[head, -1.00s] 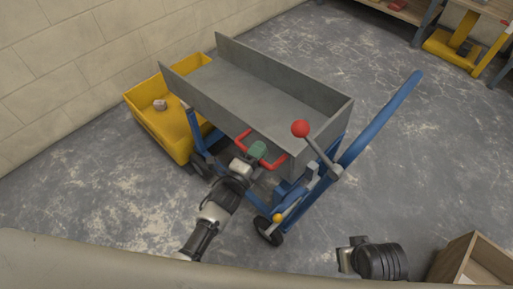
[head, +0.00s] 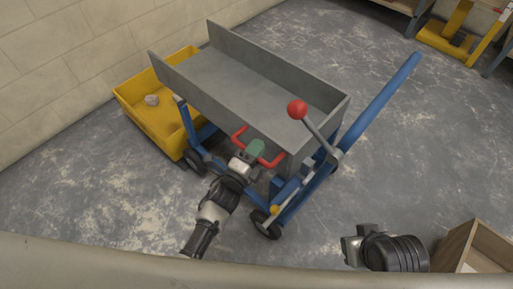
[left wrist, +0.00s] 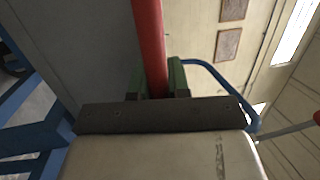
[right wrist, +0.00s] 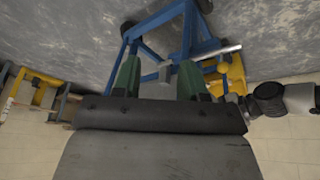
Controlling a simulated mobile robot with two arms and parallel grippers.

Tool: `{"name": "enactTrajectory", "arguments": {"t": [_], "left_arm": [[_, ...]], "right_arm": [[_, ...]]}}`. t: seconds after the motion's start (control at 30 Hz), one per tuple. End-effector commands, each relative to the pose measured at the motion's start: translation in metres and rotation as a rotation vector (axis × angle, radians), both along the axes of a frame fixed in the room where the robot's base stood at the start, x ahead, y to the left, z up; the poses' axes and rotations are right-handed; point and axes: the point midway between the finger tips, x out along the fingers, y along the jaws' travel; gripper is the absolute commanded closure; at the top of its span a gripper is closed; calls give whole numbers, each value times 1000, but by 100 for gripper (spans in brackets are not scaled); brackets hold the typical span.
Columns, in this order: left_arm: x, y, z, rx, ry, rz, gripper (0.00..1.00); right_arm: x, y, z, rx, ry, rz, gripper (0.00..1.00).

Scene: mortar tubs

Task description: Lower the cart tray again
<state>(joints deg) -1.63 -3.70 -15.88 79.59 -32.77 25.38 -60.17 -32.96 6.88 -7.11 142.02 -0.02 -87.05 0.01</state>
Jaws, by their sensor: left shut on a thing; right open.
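The grey cart tray (head: 235,85) sits on a blue cart frame (head: 290,200), with raised side walls and its surface empty. My left gripper (head: 255,150) is shut on the red handle (head: 272,161) at the tray's near end. In the left wrist view, the red handle bar (left wrist: 148,40) runs between the green fingers. A lever with a red knob (head: 297,110) stands at the cart's near right side. My right gripper (right wrist: 157,80) is open and empty, with the blue cart (right wrist: 190,35) beyond its fingers. In the head view its fingers are hard to make out.
A yellow tub (head: 165,125) with a grey lump (head: 152,100) in it stands left of the cart by the wall. A blue push handle (head: 385,100) rises at the right. A wooden box (head: 470,245) is at the lower right. Floor right of the cart is clear.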

Motion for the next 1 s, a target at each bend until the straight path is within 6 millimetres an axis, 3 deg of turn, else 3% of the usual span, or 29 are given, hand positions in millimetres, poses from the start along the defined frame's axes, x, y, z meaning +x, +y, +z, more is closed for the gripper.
{"name": "enactTrajectory", "arguments": {"t": [0.03,0.17,0.2,0.37,0.73,1.0], "left_arm": [[-3,0,-9,19,13,0,100],[-4,0,-11,21,17,-1,100],[-4,0,-11,22,18,-1,81],[-4,0,-11,18,18,-1,58],[-9,3,-9,12,14,-2,58],[-53,27,-18,14,17,-1,58]], "right_arm": [[0,0,-1,0,0,0,57],[0,0,-1,0,0,0,57],[0,0,-1,0,0,0,57],[0,0,-1,0,0,0,57],[-1,0,0,-1,7,0,57],[-11,-3,5,-11,66,-5,57]]}}
